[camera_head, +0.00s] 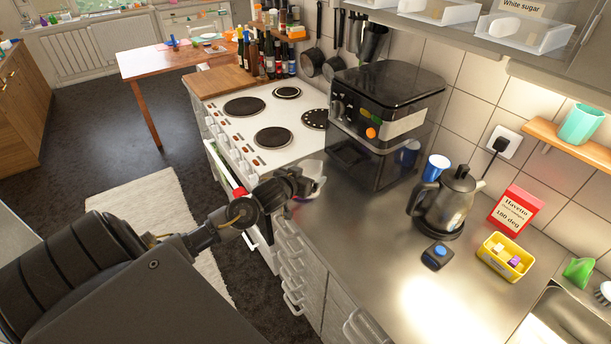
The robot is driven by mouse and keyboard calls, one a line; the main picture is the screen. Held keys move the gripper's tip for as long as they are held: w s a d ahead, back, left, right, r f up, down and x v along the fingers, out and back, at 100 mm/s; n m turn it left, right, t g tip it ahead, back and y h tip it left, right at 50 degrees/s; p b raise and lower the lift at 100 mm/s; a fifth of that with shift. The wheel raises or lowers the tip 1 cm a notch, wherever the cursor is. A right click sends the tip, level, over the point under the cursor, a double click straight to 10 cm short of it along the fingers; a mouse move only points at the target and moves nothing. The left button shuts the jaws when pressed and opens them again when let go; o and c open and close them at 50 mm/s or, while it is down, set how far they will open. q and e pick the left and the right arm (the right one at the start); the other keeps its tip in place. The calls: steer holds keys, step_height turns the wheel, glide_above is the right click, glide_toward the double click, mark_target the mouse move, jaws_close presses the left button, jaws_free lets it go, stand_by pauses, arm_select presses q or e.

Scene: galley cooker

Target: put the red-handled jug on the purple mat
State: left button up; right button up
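My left arm reaches in from the lower left, and its gripper (314,187) is over the front edge of the steel counter, just right of the cooker. A small pale shape shows at its fingertips; I cannot tell whether it is part of the gripper or a held thing, nor whether the fingers are open. A small red thing (240,192) shows just behind my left wrist at the cooker front; I cannot tell what it is. I cannot make out a red-handled jug or a purple mat. My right gripper is out of view.
The white cooker (232,118) has a black appliance (378,120) to its right. A steel kettle (447,200), blue-and-white cup (435,167), red box (516,211) and yellow tub (505,258) stand on the counter. Bottles crowd behind the cooker. The counter's front middle is clear.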

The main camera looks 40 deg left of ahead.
arm_select(q)
steer(key=shift+r, duration=0.2)
steer(key=b+v, duration=0.1)
steer(key=v, duration=1.1)
steer(key=shift+b, duration=0.35)
steer(key=shift+f, duration=0.1)
